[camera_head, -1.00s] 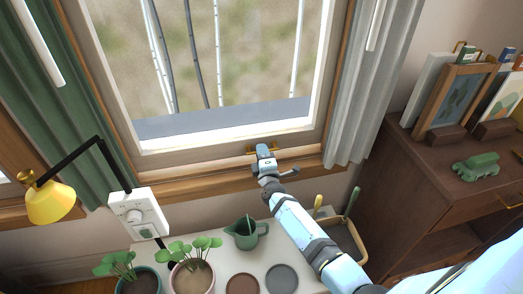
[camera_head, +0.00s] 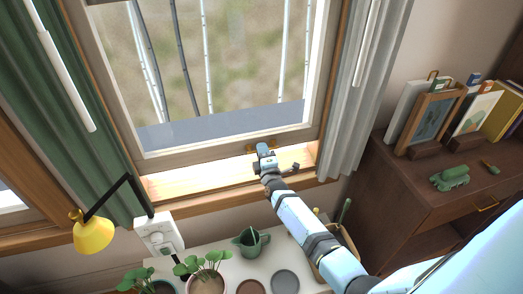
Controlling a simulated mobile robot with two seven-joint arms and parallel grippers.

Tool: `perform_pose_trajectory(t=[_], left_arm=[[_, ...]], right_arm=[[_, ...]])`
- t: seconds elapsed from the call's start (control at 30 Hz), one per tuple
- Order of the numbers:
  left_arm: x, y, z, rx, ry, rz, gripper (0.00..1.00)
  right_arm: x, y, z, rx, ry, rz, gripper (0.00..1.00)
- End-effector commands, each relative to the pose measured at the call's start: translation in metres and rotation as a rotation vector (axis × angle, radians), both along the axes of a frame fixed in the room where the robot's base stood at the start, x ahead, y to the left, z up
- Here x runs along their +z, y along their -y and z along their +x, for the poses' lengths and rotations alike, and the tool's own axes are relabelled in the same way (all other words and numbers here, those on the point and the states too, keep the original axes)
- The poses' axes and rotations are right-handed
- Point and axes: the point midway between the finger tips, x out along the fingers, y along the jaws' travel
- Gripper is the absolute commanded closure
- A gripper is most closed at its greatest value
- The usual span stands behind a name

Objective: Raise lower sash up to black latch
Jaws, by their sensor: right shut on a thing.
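The lower sash is a pale-framed window pane, and its bottom rail (camera_head: 205,160) crosses the middle of the view. A small brass lift handle (camera_head: 251,149) sits on the rail, right of centre. My right gripper (camera_head: 263,149) is shut on this handle, and its fingers hide part of it. The rail stands above the brightly lit wooden sill (camera_head: 195,185), with a gap between them. The top of the sash is out of the picture. I see no black latch. My left gripper is not in view.
A green curtain (camera_head: 85,110) hangs left and a grey one (camera_head: 365,100) right. A yellow lamp (camera_head: 93,232) stands at lower left. Potted plants (camera_head: 205,275) and a green jug (camera_head: 250,241) are below the sill. A brown cabinet (camera_head: 400,200) with frames stands right.

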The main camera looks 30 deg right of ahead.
Motion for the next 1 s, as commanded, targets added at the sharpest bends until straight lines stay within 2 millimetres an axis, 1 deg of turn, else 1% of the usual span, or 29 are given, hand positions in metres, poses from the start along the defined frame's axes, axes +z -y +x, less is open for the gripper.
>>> perform_pose_trajectory(t=[0.17,0.2,0.27,0.53,0.67,0.77,0.9,1.0], left_arm=[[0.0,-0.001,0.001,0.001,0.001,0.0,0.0],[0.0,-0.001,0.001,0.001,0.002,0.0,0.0],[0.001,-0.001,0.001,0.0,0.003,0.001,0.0],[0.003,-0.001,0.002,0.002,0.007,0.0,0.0],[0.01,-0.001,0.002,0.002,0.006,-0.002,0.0],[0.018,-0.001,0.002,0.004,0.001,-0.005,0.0],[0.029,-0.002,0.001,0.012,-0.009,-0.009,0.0],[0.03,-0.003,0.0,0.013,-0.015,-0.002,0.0]], right_arm=[[0.002,0.0,0.001,0.0,0.004,-0.001,1.0],[0.002,0.0,0.001,0.0,0.004,-0.001,0.79],[0.001,0.0,0.001,0.0,0.003,-0.001,0.66],[0.0,0.0,0.0,0.0,0.001,0.0,0.65],[-0.001,-0.002,-0.009,0.0,-0.002,0.0,0.65],[-0.002,-0.006,-0.024,0.0,-0.003,0.0,0.65],[-0.006,-0.014,-0.054,0.0,-0.004,0.0,0.65],[-0.012,-0.02,-0.077,0.0,-0.004,0.001,0.65]])
